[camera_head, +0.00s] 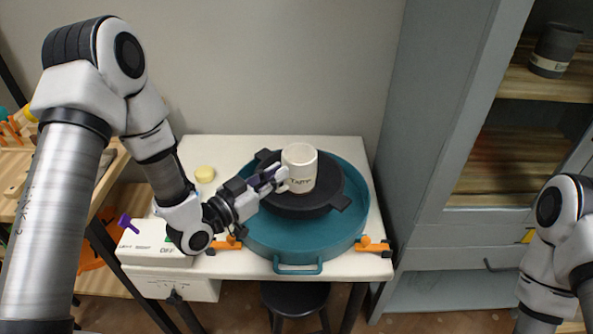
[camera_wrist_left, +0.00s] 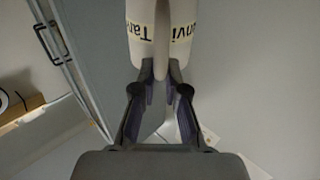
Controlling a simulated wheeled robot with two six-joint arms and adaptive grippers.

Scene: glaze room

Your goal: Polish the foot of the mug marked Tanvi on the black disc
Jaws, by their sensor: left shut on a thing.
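The white mug marked Tanvi (camera_head: 300,168) is at the middle of the black disc (camera_head: 328,198), upright in the head view. I cannot tell whether its foot touches the disc. My left gripper (camera_head: 279,181) comes in from the left and is shut on the mug's handle. In the left wrist view the fingers (camera_wrist_left: 161,72) close on the handle, and the mug (camera_wrist_left: 142,42) shows its lettering upside down on both sides of it. My right arm shows at the right edge, with its gripper out of view.
The disc sits inside a round teal basin (camera_head: 345,232) on a white table, with orange clamps (camera_head: 372,245) beside it. A control box (camera_head: 158,247) with a purple lever (camera_head: 128,222) stands front left. A yellow round piece (camera_head: 205,173) lies behind. A grey cabinet (camera_head: 440,110) holding a dark mug (camera_head: 554,48) stands right.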

